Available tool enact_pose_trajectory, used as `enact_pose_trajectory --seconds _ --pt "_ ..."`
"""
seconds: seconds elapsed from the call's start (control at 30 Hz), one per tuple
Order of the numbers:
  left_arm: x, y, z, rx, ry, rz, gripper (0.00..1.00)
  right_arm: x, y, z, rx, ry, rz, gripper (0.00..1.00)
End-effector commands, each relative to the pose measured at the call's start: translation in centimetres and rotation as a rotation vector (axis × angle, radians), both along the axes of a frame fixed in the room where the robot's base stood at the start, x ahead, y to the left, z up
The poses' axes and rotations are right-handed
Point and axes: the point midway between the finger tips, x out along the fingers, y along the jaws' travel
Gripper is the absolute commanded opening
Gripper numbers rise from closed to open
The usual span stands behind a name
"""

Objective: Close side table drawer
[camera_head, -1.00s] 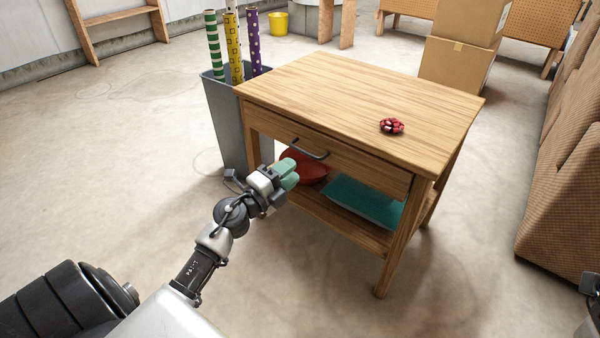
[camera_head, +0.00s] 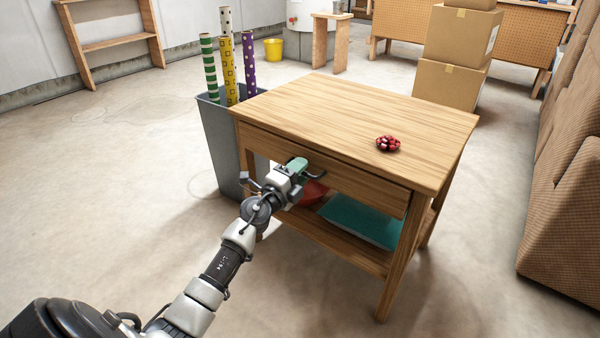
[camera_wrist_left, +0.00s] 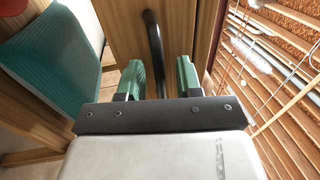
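The wooden side table (camera_head: 330,105) stands in front of me. Its drawer front (camera_head: 365,185) sits under the tabletop and sticks out a little past the right front leg. My left gripper (camera_head: 299,168) is at the left half of the drawer front, covering much of the dark handle (camera_head: 316,175). In the left wrist view, the green fingertips (camera_wrist_left: 159,78) are apart. The dark curved handle (camera_wrist_left: 154,45) shows between them, in front of the drawer face; I cannot tell whether they touch it. My right gripper is not in view.
A red ribbon bow (camera_head: 388,144) lies on the tabletop. A teal box (camera_head: 360,222) and a red item (camera_head: 310,193) are on the lower shelf. A grey bin (camera_head: 222,150) with wrapping rolls stands left, a brown sofa (camera_head: 570,210) right. The floor in front is clear.

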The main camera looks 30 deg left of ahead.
Motion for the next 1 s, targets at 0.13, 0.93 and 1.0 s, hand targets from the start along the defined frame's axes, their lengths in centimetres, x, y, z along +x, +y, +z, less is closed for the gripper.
enact_pose_trajectory --seconds 0.13,0.93,1.0 --pt "0.1 0.0 0.0 0.000 0.000 0.000 0.35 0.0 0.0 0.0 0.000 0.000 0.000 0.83" --pt "1.8 -0.2 0.1 -0.004 0.000 -0.002 0.00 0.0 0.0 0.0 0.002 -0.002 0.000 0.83" --pt "2.0 -0.2 0.0 -0.002 0.001 0.000 0.00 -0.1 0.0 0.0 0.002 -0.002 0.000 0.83"
